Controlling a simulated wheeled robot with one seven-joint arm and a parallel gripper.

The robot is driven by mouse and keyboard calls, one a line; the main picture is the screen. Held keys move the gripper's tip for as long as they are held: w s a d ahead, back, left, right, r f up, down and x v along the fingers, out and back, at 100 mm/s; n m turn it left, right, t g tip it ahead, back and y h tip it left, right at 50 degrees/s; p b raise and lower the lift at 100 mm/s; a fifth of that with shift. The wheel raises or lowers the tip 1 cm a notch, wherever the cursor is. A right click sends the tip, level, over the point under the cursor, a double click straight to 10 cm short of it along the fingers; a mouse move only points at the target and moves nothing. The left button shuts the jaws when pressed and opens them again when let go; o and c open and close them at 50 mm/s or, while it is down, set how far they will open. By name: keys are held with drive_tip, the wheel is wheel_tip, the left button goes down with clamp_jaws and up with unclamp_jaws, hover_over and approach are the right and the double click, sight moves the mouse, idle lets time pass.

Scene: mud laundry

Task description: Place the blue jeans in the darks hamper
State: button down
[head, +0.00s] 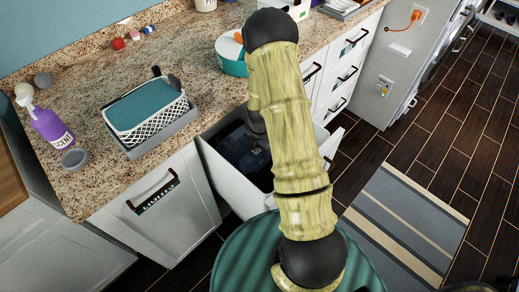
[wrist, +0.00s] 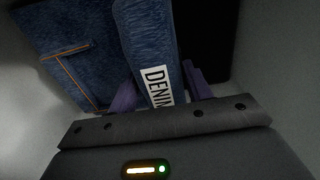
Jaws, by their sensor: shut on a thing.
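The blue jeans (wrist: 85,60) fill much of the wrist view, dark denim with orange stitching and a white DENIM label. My gripper (wrist: 158,92) is shut on the folded part bearing the label, with a purple finger on each side. In the head view the jeans (head: 238,150) show as a dark blue bundle inside the open pull-out hamper (head: 232,187), whose pale walls (wrist: 285,65) surround them in the wrist view. My arm hides the gripper and part of the hamper in the head view. I cannot tell whether the jeans touch the hamper's bottom.
A closed hamper front (head: 160,205) with a handle and label stands left of the open one. The granite counter (head: 100,90) above holds a lattice basket (head: 150,108), a purple bottle (head: 50,128) and a teal bowl (head: 230,55). A striped rug (head: 405,225) lies on the floor at right.

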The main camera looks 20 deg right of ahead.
drive_tip(key=shift+f, duration=0.2)
drive_tip(key=c, duration=0.6)
unclamp_jaws()
drive_tip(key=shift+r+p, duration=0.35)
drive_tip(key=shift+r, duration=0.35)
wheel_tip(320, 180, up, 12)
drive_tip(key=shift+s+f, duration=0.1)
